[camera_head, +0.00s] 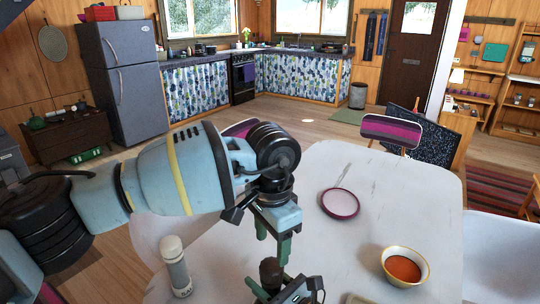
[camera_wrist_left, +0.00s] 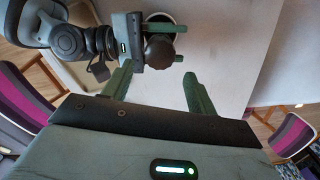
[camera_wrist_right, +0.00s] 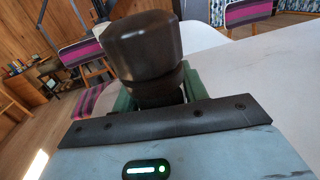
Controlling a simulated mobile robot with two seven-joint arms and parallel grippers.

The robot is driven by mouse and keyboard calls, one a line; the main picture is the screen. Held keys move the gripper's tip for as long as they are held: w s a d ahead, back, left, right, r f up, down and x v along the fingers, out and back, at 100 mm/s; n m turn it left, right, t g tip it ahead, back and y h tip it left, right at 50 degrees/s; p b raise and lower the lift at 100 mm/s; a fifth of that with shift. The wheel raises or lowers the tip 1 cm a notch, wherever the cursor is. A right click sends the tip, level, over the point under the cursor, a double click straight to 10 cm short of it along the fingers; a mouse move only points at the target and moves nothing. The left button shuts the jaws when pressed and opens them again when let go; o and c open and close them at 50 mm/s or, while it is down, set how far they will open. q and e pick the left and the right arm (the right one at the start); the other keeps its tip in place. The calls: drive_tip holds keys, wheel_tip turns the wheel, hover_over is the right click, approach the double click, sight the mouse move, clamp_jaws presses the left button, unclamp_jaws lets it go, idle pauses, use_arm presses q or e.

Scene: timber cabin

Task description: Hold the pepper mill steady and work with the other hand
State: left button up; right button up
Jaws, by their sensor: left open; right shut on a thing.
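The dark brown pepper mill (camera_head: 269,271) stands at the near edge of the head view, with its lower part hidden. It fills the middle of the right wrist view (camera_wrist_right: 146,48), its rounded top clear of the fingers. My right gripper (camera_wrist_right: 157,100) is shut on it below the top. The left wrist view also shows the mill (camera_wrist_left: 159,52) between the right gripper's green fingers. My left gripper (camera_head: 273,240) is open and empty, pointing down just above the mill. Its two spread fingers show in the left wrist view (camera_wrist_left: 158,85), with pale tabletop between them.
The white table (camera_head: 400,185) carries a salt shaker (camera_head: 176,268) at left, a pink-rimmed plate (camera_head: 340,203) and a yellow-rimmed bowl of orange-red food (camera_head: 403,267) at right. A striped chair (camera_head: 390,131) stands behind the table. The tabletop between plate and bowl is clear.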

sight(272, 264)
use_arm(q)
drive_tip(key=n, duration=0.2)
drive_tip(key=r+n, duration=0.1)
drive_tip(key=n, duration=0.1)
drive_tip(key=shift+n, duration=0.4)
drive_tip(key=n, duration=0.2)
drive_tip(key=r+n, duration=0.1)
drive_tip(key=n, duration=0.2)
drive_tip(key=shift+f, duration=0.2)
drive_tip(key=shift+f, duration=3.85)
drive_tip(key=shift+c, duration=0.4)
drive_tip(key=c, duration=0.6)
drive_tip(key=shift+m, duration=1.2)
